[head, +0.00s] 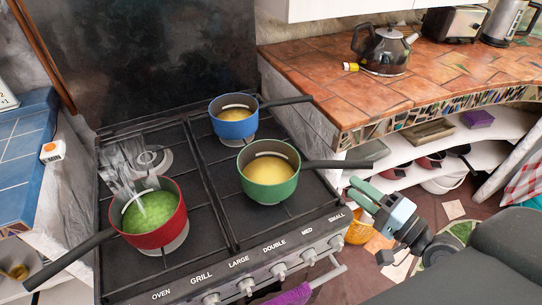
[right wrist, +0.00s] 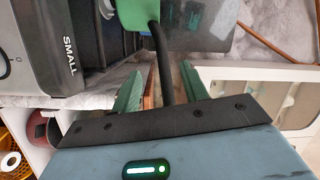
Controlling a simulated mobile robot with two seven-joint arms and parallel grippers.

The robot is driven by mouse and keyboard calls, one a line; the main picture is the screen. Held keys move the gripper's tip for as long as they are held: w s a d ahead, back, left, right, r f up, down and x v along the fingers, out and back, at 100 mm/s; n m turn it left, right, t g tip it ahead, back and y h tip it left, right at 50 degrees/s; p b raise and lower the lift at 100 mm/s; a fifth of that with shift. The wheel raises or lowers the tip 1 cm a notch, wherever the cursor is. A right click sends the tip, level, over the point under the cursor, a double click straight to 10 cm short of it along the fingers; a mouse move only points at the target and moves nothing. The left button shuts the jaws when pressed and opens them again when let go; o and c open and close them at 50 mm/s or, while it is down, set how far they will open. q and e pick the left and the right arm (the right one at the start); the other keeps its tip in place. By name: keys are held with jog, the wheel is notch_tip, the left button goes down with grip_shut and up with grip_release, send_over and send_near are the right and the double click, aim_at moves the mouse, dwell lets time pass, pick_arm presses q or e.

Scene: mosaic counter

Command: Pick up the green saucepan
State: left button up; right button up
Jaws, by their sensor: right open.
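The green saucepan (head: 270,181) stands on the hob's front right burner with yellow contents. Its black handle (head: 338,164) points right, past the hob's edge. My right gripper (head: 358,192) is open and empty, just below the handle's end in the head view. In the right wrist view the handle (right wrist: 160,60) runs between my two green fingertips (right wrist: 160,85), which do not press on it. Part of the green pan (right wrist: 138,14) shows at the top there. My left gripper is not in view.
A blue saucepan (head: 234,124) stands behind, its handle reaching right. A red saucepan (head: 153,228) with green contents stands at front left, steaming. The hob's front edge has several knobs (head: 280,271). A tiled counter (head: 400,88) with a kettle (head: 383,50) lies back right, above white shelves (head: 400,155).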

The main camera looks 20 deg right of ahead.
aim_at(334, 168)
pick_arm(q)
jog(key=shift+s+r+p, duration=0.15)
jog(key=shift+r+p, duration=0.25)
jog(key=shift+p, duration=0.1)
pick_arm(e)
jog(key=shift+r+x, duration=0.15)
jog(key=shift+x, duration=0.55)
jog(key=shift+r+x, duration=0.15)
jog(key=shift+x, duration=0.6)
jog(key=shift+w+d, duration=0.15)
jog(key=shift+w, duration=0.3)
jog(key=p+x, duration=0.1)
jog(key=x, duration=0.2)
jog(key=shift+w+d+r, duration=0.1)
jog(key=shift+w+a, duration=0.3)
jog(key=shift+w, duration=0.35)
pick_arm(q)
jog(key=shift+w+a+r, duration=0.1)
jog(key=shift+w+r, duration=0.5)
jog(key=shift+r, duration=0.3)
pick_arm(e)
jog(key=shift+f, duration=0.2)
